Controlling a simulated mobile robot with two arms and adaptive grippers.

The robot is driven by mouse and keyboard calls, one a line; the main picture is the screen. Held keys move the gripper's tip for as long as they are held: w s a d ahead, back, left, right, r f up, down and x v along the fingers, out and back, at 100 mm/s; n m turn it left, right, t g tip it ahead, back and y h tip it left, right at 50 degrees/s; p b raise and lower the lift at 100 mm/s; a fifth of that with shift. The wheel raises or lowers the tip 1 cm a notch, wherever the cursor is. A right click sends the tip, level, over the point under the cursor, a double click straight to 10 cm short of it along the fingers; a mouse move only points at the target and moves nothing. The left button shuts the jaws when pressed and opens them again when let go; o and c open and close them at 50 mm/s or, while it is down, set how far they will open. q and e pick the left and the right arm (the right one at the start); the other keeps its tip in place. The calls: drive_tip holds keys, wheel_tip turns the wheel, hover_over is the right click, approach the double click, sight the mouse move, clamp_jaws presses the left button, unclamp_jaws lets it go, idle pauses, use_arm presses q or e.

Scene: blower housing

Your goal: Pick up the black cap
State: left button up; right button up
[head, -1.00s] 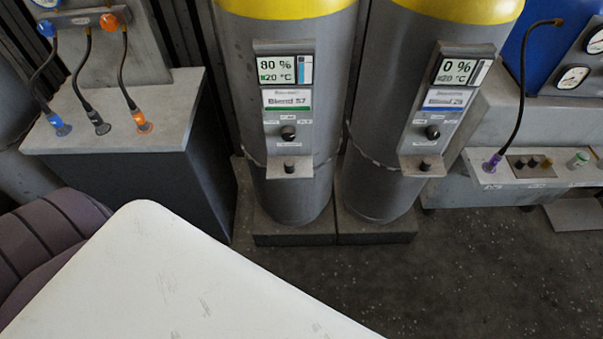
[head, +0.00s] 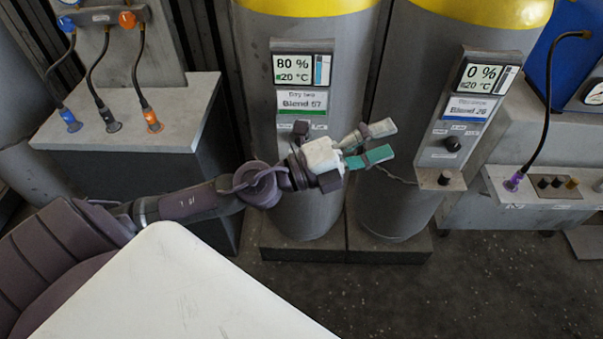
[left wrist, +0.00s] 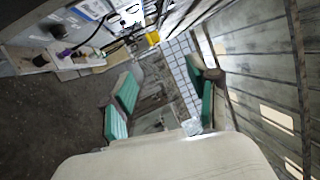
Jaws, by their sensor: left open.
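A small black cap (head: 445,179) stands on the ledge of the right cylinder, under a black knob (head: 452,144). A black cap (left wrist: 40,60) on a ledge also shows at the upper left of the left wrist view. Two more dark caps (head: 549,182) sit in the right bench panel; I cannot tell which cap is meant. My left gripper (head: 383,141) is open and empty, in front of the cylinders and left of the right ledge. Its green-padded fingers are spread in the left wrist view (left wrist: 163,98). The left cylinder's ledge is hidden behind my left arm. My right gripper is not in view.
The left cylinder (head: 300,215) and right cylinder (head: 390,215) stand on dark plinths. A purple plug (head: 514,182) with a black hose is in the right bench (head: 520,200). A grey bench (head: 130,135) with hoses stands left. Dark floor is clear in front.

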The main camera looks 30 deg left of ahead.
use_arm(q)
drive_tip(key=a+f+m+g+y, duration=0.55)
drive_tip(key=f+m+g, duration=0.35)
drive_tip(key=f+m, duration=0.25)
drive_tip(key=a+f+y, duration=0.3)
drive_tip(key=a+y, duration=0.4)
drive_tip(key=a, duration=0.9)
drive_tip(key=shift+g, duration=0.4)
drive_tip(key=x, duration=0.7)
drive_tip(key=shift+w+d+f+p, duration=0.1)
drive_tip(key=shift+w+p, duration=0.1)
drive_tip(key=shift+p, duration=0.1)
drive_tip(key=x, duration=0.6)
drive_tip(key=shift+d+f+p, duration=0.2)
drive_tip(key=shift+f+p, duration=0.05)
drive_tip(key=shift+p, duration=0.15)
drive_tip(key=shift+s, duration=0.1)
drive_tip(key=c, duration=1)
